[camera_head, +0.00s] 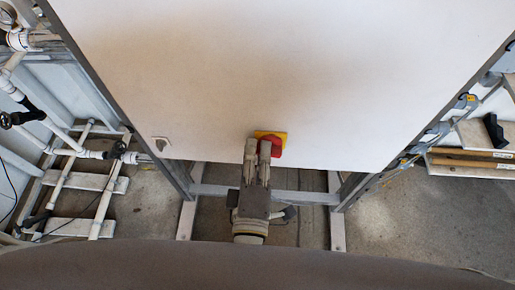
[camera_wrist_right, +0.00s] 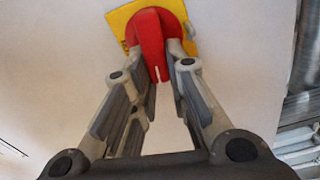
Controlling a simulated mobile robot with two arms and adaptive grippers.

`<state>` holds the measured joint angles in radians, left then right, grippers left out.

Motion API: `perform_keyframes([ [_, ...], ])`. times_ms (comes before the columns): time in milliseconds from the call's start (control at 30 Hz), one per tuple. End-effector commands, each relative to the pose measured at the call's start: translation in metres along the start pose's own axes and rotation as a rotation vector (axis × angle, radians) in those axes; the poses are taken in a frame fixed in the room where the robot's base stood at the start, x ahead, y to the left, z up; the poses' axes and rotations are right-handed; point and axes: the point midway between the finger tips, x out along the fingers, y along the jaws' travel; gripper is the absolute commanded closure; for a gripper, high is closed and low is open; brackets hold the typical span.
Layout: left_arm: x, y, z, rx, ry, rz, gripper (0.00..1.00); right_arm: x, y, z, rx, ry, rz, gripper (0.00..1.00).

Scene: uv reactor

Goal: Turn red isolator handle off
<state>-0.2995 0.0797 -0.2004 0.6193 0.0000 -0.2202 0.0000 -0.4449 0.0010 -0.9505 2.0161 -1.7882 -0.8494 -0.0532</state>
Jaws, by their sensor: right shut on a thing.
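The red isolator handle (camera_wrist_right: 152,45) sits on a yellow square plate (camera_wrist_right: 120,18) on the white cabinet panel. In the right wrist view its grip bar, with a white mark near the lower end, points downward and leans slightly to the right. In the head view the red handle (camera_head: 276,147) shows just right of my fingers, near the panel's lower edge, with its yellow plate (camera_head: 265,134) behind. My right gripper (camera_head: 257,148) reaches up to it. In the right wrist view my right gripper (camera_wrist_right: 158,52) has one finger on each side of the handle, shut on it. My left gripper is not in view.
The large white panel (camera_head: 280,70) fills the middle. White pipes with black valves (camera_head: 100,153) stand on the left. A metal frame (camera_head: 308,197) runs below the panel. Wooden boards and a black object (camera_head: 494,130) lie at the right.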

Motion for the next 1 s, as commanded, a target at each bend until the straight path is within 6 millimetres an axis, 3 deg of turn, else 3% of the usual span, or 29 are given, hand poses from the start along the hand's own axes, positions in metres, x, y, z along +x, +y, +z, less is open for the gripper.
perform_keyframes([
  [633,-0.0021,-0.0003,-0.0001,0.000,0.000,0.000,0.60,0.0000,-0.0015,-0.0002,-0.048,0.001,0.000,1.00],
  [667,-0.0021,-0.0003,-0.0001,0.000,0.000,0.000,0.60,0.0000,-0.0016,-0.0002,-0.048,0.001,-0.001,0.82],
  [800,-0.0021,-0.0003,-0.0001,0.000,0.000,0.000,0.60,0.0000,-0.0014,-0.0002,-0.047,0.001,0.000,0.64],
  [1000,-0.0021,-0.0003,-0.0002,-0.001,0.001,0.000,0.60,0.0000,-0.0014,-0.0001,-0.047,0.000,0.000,0.63],
])
